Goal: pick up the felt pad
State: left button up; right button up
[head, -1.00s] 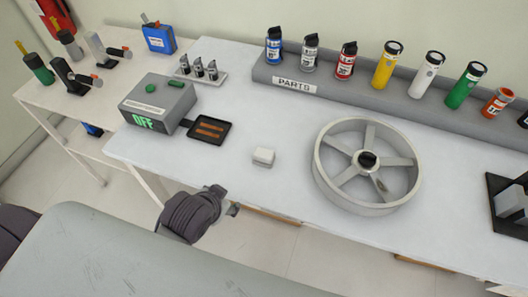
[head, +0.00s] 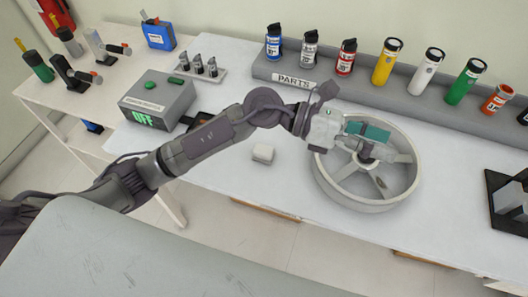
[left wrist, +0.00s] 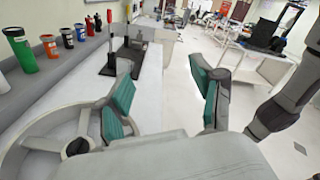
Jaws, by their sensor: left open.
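A small off-white block (head: 263,153), which looks like the felt pad, lies on the white table left of the spoked wheel. My left gripper (head: 388,146) is above the grey spoked wheel (head: 330,187), to the right of the block, and covers much of the wheel's hub. In the left wrist view my left gripper (left wrist: 165,97) shows its teal-lined fingers wide apart with nothing between them. The block does not show in the left wrist view. My right gripper is not in view.
A grey PARTS ledge (head: 290,77) with several cans and flashlights runs along the back. A grey OFF box (head: 160,98) stands at the left, with a dark tray (head: 200,118) partly hidden by my arm. A black stand (head: 507,205) is at the right. The front middle is clear.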

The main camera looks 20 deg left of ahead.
pick_arm(q)
notch_tip(320, 180, down, 6)
jog(key=w+a+m+g+y, duration=0.1)
jog(key=a+m+y, duration=0.2)
jog(key=y, duration=0.2)
jog(key=m+t+y+p, duration=0.1)
jog(key=m+y+p, duration=0.15)
jog(key=y, duration=0.95)
send_over(264, 149)
notch_tip(264, 149, down, 13)
jog(key=shift+s+d+f, duration=0.15)
jog(key=shift+f, duration=0.35)
jog(key=f+p, duration=0.1)
jog(key=f, duration=0.1)
jog(key=f+p, duration=0.1)
jog(key=f, duration=0.1)
jog(key=shift+a+f, duration=0.2)
jog(key=shift+f, duration=0.5)
jog(key=c, duration=1.2)
jog(key=shift+r, duration=0.15)
jog(key=shift+c, duration=0.2)
